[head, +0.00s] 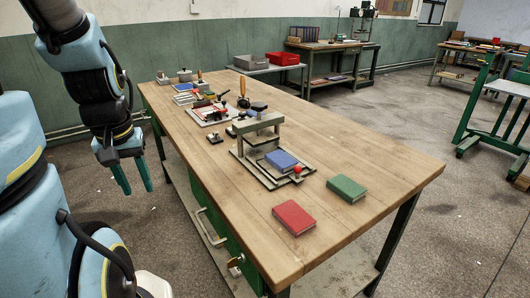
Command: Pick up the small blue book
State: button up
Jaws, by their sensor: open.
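The small blue book (281,159) lies flat on the metal plate of a grey press-like fixture (259,124) on the wooden workbench. A red-knobbed part sits close to its right front side. My gripper (133,187) hangs at the left, pointing down beside the bench's left edge, well apart from the book. Its two green fingers are spread and empty.
A red book (295,217) and a green book (346,188) lie on the workbench (380,155) in front of and right of the fixture. Another tool plate (211,112) and several small items stand farther back. The bench's right side is clear.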

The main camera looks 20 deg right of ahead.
aim_at(282, 161)
jog(key=i+j+z, duration=0.1)
jog(key=z, duration=0.25)
jog(key=i+j+z, duration=0.2)
jog(key=z, duration=0.15)
jog(key=i+j+z, duration=0.2)
jog(key=z, duration=0.2)
